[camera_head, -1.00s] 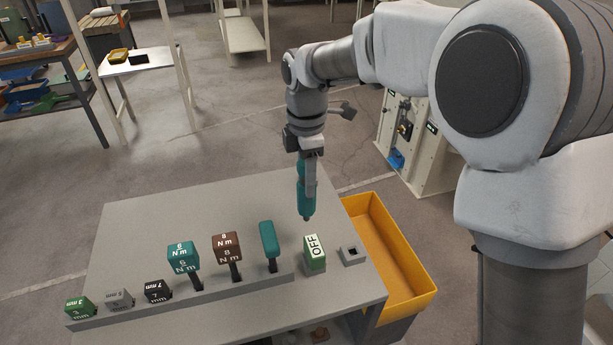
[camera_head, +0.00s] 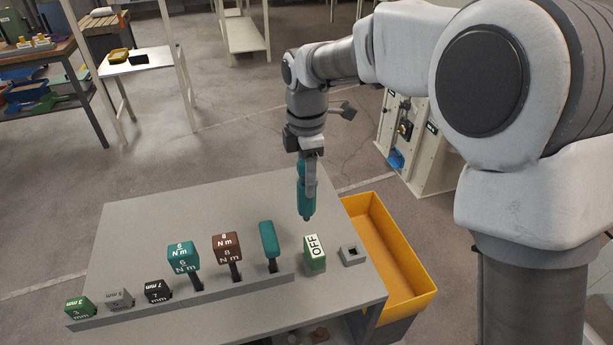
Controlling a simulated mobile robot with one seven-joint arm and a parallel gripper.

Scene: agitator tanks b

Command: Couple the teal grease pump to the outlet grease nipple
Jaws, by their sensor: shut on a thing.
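My gripper (camera_head: 311,182) is shut on a teal tool with a dark tip (camera_head: 304,203), which looks like the teal grease pump. It hangs upright, tip down, over the back right part of the grey table. The jaws hide part of its body. I cannot tell from this view how far the tip is above the table top. I cannot make out the outlet grease nipple. A white machine (camera_head: 447,160) with dark and blue fittings stands behind on the right, partly hidden by my arm.
The grey table (camera_head: 150,235) carries a rack with green, grey and black 7 mm blocks, a teal 6 Nm tool (camera_head: 183,256), a brown 8 Nm tool (camera_head: 226,243) and another teal-handled tool (camera_head: 269,239). A green OFF block (camera_head: 314,253) and small grey socket (camera_head: 352,255) sit right. A yellow bin (camera_head: 417,290) adjoins.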

